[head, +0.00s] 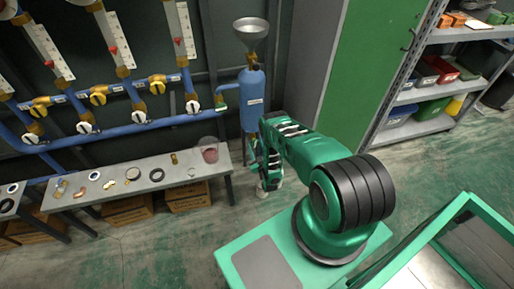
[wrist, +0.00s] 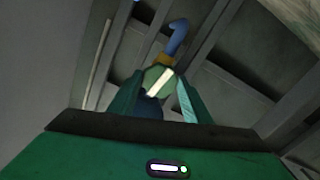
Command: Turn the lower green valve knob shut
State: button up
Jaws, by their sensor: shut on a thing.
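The lower green valve knob (wrist: 159,79) shows in the wrist view as a pale green faceted piece with a white bar slanting across it. My gripper (wrist: 156,100) has its two teal fingers on either side of the knob and is shut on it. A brass fitting and a bent blue pipe (wrist: 178,36) show just beyond the knob. In the head view, my arm reaches to below the blue tank (head: 252,92), and the lower knob cannot be made out there. A small green part (head: 221,107) sits on the tank's left side, near the pipe.
A metal funnel (head: 251,29) tops the tank. Blue pipes with yellow and white valve knobs (head: 157,84) run along the left wall. A grey bench (head: 125,203) with small parts and a clear cup stands at left. A green cabinet (head: 362,70) and shelves are at right.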

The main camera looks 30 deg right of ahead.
jog(key=m, duration=0.2)
jog(key=shift+s+m, duration=0.1)
jog(key=shift+m, duration=0.2)
jog(key=shift+f, duration=0.1)
jog(key=shift+m, duration=2.2)
jog(key=shift+m, duration=0.4)
jog(key=m, duration=0.3)
jog(key=shift+m, duration=0.4)
